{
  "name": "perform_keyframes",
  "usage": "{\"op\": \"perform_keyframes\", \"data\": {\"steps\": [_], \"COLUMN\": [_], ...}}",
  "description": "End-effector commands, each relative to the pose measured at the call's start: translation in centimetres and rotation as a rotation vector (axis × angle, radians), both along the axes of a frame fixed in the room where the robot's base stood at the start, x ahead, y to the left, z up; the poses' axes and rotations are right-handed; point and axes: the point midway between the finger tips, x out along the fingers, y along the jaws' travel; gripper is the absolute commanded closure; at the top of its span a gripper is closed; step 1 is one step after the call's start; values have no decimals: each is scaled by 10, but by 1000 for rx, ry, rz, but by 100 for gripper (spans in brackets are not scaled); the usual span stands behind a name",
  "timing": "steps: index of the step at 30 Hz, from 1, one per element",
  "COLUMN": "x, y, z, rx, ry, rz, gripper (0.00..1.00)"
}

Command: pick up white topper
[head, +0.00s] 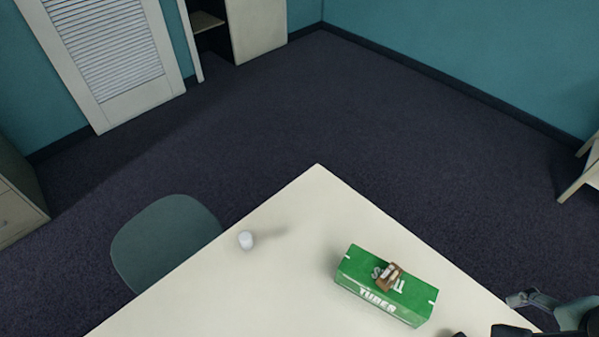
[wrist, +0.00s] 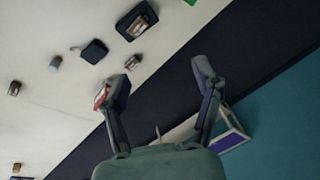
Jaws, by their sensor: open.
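A small white cylinder (head: 246,240), which looks like the white topper, stands on the pale table (head: 215,285) near its left edge in the head view. I cannot pick it out for sure in the wrist view. My gripper (wrist: 158,78) is open, with nothing seen between its fingers. In the head view, part of it shows at the lower right, beyond the table's right edge and far from the white cylinder. A small red and white thing (wrist: 101,96) shows beside the left finger in the wrist view; I cannot tell if it touches.
A green box (head: 385,290) with a small brown and white item (head: 390,277) on top stands right of the cylinder. The wrist view shows a dark case (wrist: 94,51), a dark tray-like item (wrist: 137,21) and several small objects. A chair (head: 165,240) stands at the left.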

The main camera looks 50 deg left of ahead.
Motion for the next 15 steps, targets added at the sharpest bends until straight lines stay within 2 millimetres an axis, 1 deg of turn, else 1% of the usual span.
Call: {"op": "perform_keyframes", "data": {"steps": [1, 2, 3, 5, 6, 8, 9, 11, 12, 14, 15], "x": [24, 38, 56, 83, 100, 123, 135, 145, 146, 137, 124], "y": [11, 19, 33, 58, 80, 120, 152, 205, 243, 299, 335], "z": [10, 15, 21, 25, 26, 22, 15, -1, -16, -44, -66], "rx": [15, 25, 41, 66, 81, 104, 118, 132, 136, 133, 122], "ry": [-17, -26, -37, -47, -49, -45, -38, -18, -2, 28, 51], "rz": [-31, -53, -74, -95, -101, -96, -83, -53, -23, 38, 89], "gripper": [35, 35, 35, 35, 35, 35, 35, 35, 35, 35, 35]}}
